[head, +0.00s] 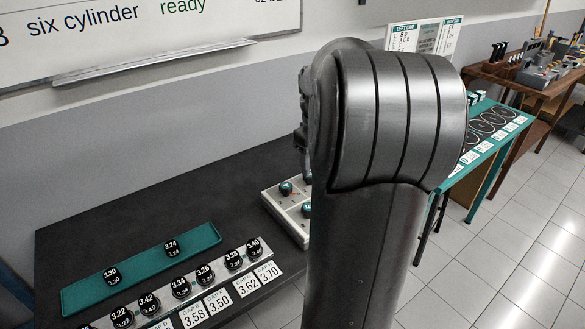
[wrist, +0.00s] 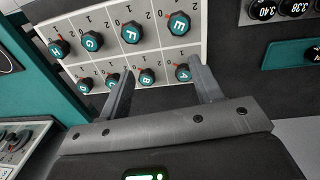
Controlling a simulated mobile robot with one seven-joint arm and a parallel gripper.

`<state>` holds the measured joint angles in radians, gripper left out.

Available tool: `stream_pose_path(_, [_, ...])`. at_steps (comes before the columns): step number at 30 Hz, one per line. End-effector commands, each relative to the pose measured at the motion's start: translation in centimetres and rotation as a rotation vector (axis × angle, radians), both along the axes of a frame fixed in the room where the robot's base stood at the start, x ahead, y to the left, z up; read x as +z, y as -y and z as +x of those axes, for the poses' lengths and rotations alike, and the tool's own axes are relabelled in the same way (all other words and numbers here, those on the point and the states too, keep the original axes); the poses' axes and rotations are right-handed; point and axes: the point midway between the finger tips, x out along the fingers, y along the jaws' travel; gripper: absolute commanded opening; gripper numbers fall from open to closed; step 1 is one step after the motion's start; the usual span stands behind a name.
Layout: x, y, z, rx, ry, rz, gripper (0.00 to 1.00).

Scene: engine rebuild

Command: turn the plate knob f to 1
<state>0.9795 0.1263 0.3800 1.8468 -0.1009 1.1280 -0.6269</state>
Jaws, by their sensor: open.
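In the wrist view, a pale plate (wrist: 188,44) carries two rows of teal and black knobs, with lettering upside down or tilted. Knob F (wrist: 131,33) is in the upper row, between knob G (wrist: 93,41) and knob E (wrist: 179,23). A small orange mark shows at its upper left; I cannot tell for sure which digit it points to. My gripper (wrist: 160,66) is open and empty, its fingertips near the lower row, below knob F and apart from it. In the head view, part of the plate (head: 273,201) shows left of my arm, which hides the rest and my gripper.
A teal tray (head: 140,268) with two black discs and a grey rack (head: 205,289) of numbered discs lie on the dark bench (head: 120,215), left of the plate. A teal table (head: 497,150) stands to the right, across a floor gap.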

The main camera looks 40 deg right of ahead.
Motion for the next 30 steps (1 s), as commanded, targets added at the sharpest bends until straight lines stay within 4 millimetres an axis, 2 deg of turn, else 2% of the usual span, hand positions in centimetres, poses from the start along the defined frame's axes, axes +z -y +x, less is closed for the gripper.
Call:
stream_pose_path(1, [-0.7,1.9,-0.2,-0.007,-0.007,0.020,0.59])
stream_pose_path(3, [-1.3,3.7,-0.4,-0.004,-0.013,0.039,0.59])
stream_pose_path(8, [-2.1,6.0,-0.8,0.000,-0.016,0.063,0.59])
stream_pose_path(14, [-3.7,6.3,-0.9,0.001,-0.019,0.068,0.59])
stream_pose_path(24, [-10.0,6.2,-0.9,0.001,-0.019,0.069,0.59])
stream_pose_path(30, [-12.4,6.2,-0.9,0.001,-0.017,0.066,0.59])
